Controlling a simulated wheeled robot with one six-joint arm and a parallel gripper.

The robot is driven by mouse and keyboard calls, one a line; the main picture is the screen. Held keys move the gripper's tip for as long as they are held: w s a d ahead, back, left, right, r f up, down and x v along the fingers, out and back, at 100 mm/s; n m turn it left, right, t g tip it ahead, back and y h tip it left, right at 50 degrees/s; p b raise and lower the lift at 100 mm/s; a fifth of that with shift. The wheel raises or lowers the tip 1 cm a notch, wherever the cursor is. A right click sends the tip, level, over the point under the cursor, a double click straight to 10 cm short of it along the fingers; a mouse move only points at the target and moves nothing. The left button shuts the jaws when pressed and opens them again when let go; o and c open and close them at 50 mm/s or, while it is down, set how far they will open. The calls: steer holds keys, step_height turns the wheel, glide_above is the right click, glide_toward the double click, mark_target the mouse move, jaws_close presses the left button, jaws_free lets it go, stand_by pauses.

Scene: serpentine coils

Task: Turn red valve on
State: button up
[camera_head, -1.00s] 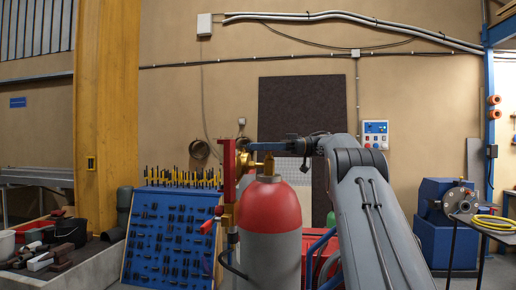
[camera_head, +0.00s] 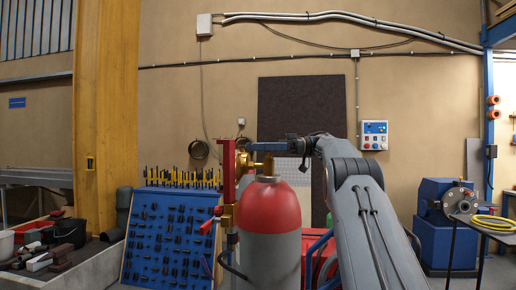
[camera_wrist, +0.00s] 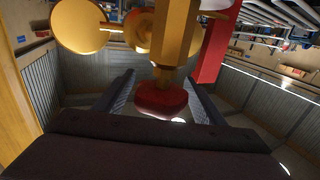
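The red valve (camera_wrist: 160,100) is a small round red knob on a brass stem, below a brass body (camera_wrist: 174,35) in the wrist view. My gripper (camera_wrist: 160,84) is open, with one finger on each side of the knob. Gaps show between the knob and both fingers, so it is not clamped. In the head view my gripper (camera_head: 258,146) reaches left to the brass regulator (camera_head: 243,160) by a red upright bar (camera_head: 228,180). The knob cannot be made out there.
A red-topped grey gas cylinder (camera_head: 269,212) stands just below my arm. A blue tool rack (camera_head: 168,240) is to its left. A yellow column (camera_head: 104,120) stands farther left, and a blue machine (camera_head: 446,235) stands at right.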

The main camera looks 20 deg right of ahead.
steer(key=shift+w+r+t, duration=0.1)
steer(key=shift+t, duration=0.2)
